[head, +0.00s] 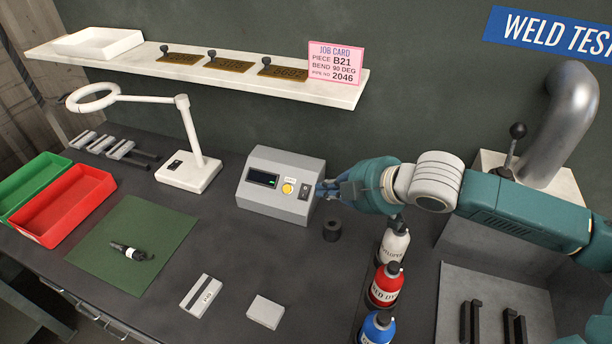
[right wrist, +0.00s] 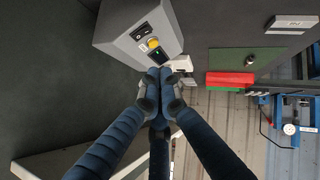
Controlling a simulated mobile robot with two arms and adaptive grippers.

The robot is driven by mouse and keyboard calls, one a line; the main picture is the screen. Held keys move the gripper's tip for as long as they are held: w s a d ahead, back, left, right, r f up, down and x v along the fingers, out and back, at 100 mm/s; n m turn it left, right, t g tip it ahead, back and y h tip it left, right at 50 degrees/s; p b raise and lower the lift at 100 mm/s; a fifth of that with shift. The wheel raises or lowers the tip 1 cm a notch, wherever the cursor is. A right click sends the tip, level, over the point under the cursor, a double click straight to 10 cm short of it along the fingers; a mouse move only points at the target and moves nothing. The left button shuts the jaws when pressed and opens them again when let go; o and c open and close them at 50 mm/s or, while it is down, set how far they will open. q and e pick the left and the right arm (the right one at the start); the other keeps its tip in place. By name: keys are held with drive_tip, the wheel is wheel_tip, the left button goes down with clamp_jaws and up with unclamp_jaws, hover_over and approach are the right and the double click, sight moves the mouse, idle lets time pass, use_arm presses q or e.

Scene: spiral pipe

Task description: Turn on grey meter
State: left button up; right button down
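The grey meter (head: 270,208) stands on the dark bench below the shelf. Its sloped face has a dark display (head: 262,179) with a small green mark, a yellow round button (head: 288,188) and a dark switch (head: 305,190) at the right. My right gripper (head: 322,188) is at the meter's right edge, close to the switch; whether it touches is unclear. In the right wrist view the meter (right wrist: 120,40) is at the top, and the fingertips of my right gripper (right wrist: 161,74) are drawn together with nothing between them. My left gripper is out of view.
Bottles (head: 384,285) stand at front right, and a small dark cylinder (head: 332,230) sits beside the meter. A white magnifier lamp (head: 190,175) is left of the meter. A green mat (head: 150,225) and red tray (head: 75,205) lie further left. The shelf (head: 330,90) overhangs behind.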

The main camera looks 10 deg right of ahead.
sight(304, 192)
drive_tip(key=p+x, duration=0.1)
drive_tip(key=x, duration=0.3)
drive_tip(key=p+x, duration=0.1)
drive_tip(key=x, duration=0.2)
drive_tip(key=d+f+p+x, duration=0.1)
drive_tip(key=x, duration=0.3)
drive_tip(key=shift+w+f, duration=0.1)
drive_tip(key=shift+f, duration=0.15)
drive_tip(key=shift+w+d+f, duration=0.15)
drive_tip(key=shift+d+f, duration=0.05)
drive_tip(key=shift+f, duration=0.35)
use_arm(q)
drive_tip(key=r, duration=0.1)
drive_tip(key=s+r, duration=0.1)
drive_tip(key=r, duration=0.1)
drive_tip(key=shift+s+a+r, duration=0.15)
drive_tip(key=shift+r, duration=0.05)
